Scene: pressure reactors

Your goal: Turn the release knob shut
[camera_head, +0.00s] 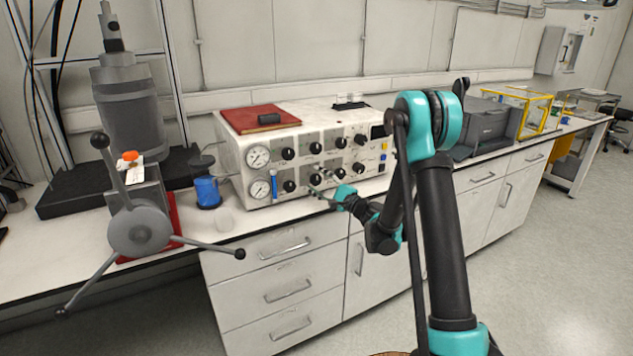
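The control box (232,160) is a white cabinet on the bench with two round gauges and two rows of black knobs on its front. One upper-row knob (288,154) is at the left, and a lower-row knob (290,186) is below it. My gripper (320,182) is at the lower row, right in front of another black knob (315,179). Its grey fingers partly cover that knob's area. The fingers are too small to tell whether they are around the knob, touching it or just short of it. No label marks the release knob legibly.
A grey press with a three-spoke handle (140,228) stands at the left, beside a blue cup (207,191). A red book (262,119) lies on the box. A dark grey case (487,125) and a yellow frame (533,110) are at the right. Drawers (285,265) are below.

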